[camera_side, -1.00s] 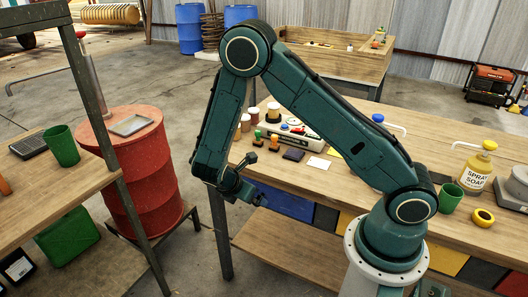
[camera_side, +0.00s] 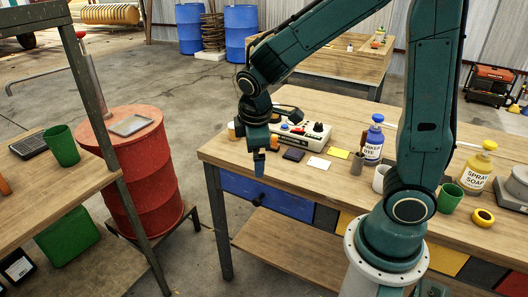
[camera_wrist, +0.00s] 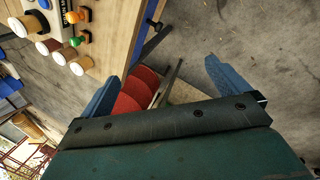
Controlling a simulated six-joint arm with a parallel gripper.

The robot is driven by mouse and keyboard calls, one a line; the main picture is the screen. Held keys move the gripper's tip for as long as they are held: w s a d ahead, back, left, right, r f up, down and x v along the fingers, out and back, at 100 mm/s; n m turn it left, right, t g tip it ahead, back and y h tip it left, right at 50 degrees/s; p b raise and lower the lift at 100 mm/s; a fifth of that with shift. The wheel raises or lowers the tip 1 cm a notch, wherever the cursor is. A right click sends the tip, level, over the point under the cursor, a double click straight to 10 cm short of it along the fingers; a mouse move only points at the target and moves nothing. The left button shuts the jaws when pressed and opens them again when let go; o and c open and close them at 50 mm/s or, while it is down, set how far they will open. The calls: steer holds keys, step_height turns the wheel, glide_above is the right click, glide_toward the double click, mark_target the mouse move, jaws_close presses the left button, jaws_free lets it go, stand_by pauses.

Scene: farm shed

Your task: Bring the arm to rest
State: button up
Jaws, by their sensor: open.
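My gripper (camera_side: 264,160) hangs from the dark green arm, fingers pointing down, at the left front part of the long wooden bench (camera_side: 225,154) in the side view. In the wrist view my gripper (camera_wrist: 158,74) shows two blue fingers spread wide apart, with nothing between them. The red barrel and floor show beyond the gap. The upper arm stands nearly upright and the forearm slopes down to the left. The gripper hides part of the bench top behind it.
A red barrel (camera_side: 150,180) stands left, across open floor.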

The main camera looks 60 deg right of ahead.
steer(key=s+a+r+m+t+y, duration=0.3)
steer(key=s+r+m, duration=0.4)
steer(key=s+r, duration=0.4)
steer(key=s, duration=0.4)
steer(key=shift+s+a+m+t, duration=0.15)
steer(key=shift+s+m+t, duration=0.15)
steer(key=shift+s, duration=0.05)
